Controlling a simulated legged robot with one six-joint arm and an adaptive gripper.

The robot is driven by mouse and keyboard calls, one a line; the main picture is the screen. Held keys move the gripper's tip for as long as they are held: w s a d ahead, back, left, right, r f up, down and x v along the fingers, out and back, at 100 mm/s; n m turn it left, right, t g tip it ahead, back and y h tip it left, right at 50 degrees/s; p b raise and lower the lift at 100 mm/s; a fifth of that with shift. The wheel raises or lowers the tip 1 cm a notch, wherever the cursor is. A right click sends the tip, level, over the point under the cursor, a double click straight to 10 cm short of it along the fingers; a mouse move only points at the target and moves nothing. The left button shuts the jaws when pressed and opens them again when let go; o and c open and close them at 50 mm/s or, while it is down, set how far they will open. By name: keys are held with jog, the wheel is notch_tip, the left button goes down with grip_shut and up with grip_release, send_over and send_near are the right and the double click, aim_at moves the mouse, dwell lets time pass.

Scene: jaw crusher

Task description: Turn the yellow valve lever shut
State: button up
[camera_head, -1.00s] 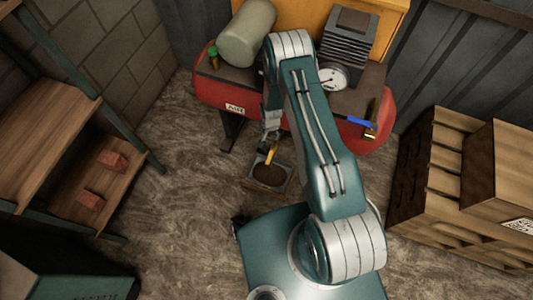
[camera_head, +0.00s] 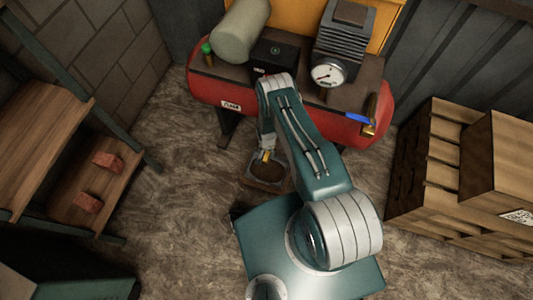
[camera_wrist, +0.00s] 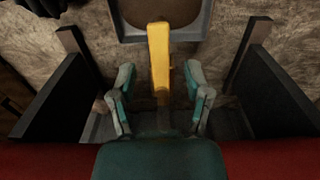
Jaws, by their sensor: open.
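The yellow valve lever (camera_wrist: 158,55) stands upright in the wrist view as a flat bar between the two fingers of my gripper (camera_wrist: 160,78). The fingers are open, with a gap on each side of the lever. In the head view a small yellow piece of the lever (camera_head: 265,156) shows beside my gripper (camera_head: 263,150), below the red tank. The valve body is hidden by my gripper and arm.
A pan with dark contents (camera_head: 268,172) lies on the floor under the lever. The red tank (camera_head: 210,92) carries a gauge (camera_head: 327,74) and a blue-handled part (camera_head: 360,119). A shelf with bricks (camera_head: 107,161) is left.

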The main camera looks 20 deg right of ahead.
jog(key=shift+f, duration=1.15)
grip_shut()
